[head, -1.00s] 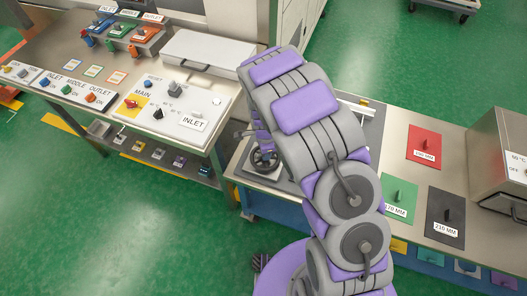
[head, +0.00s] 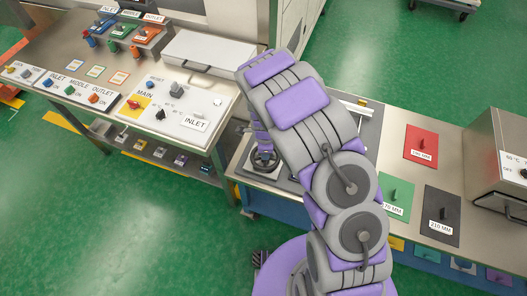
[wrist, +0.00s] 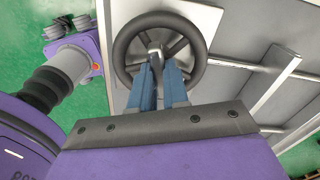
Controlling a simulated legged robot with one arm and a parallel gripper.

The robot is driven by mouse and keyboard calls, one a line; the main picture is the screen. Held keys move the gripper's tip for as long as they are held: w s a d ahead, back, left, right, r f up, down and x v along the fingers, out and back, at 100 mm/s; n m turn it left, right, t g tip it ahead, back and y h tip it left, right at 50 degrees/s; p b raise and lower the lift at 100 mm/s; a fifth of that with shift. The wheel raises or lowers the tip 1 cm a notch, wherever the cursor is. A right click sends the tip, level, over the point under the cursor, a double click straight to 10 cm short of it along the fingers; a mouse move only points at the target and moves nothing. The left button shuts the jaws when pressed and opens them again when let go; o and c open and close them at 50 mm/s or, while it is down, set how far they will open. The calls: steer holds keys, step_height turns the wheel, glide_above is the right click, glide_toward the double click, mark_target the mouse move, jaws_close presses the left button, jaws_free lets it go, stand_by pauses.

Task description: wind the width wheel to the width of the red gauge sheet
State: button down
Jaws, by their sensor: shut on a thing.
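The width wheel (wrist: 193,75) is a dark spoked handwheel on a light plate. In the wrist view my gripper (wrist: 160,75) has its two blue fingers over the wheel, shut on the knob (wrist: 155,48) inside its rim. In the head view the wheel (head: 263,165) shows at the end of my arm, which hides most of my gripper. The red gauge sheet (head: 421,143) lies flat on the right bench, with a small peg handle and a white label whose number is hard to read.
A green sheet (head: 391,207) and a black sheet marked 210 MM (head: 443,213) lie near the red one. A metal box (head: 492,150) stands at far right. The control bench (head: 218,128) with switches is at left. Green floor is clear in front.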

steer(key=shift+r, duration=0.1)
steer(key=shift+m+p, duration=0.55)
steer(key=shift+m, duration=0.05)
steer(key=shift+m+p, duration=0.4)
steer(key=shift+m, duration=0.4)
steer(key=c, duration=1)
jaws_free()
steer(key=shift+a, duration=0.15)
steer(key=shift+c, duration=0.2)
step_height(320, 180, up, 17)
steer(key=p, duration=0.1)
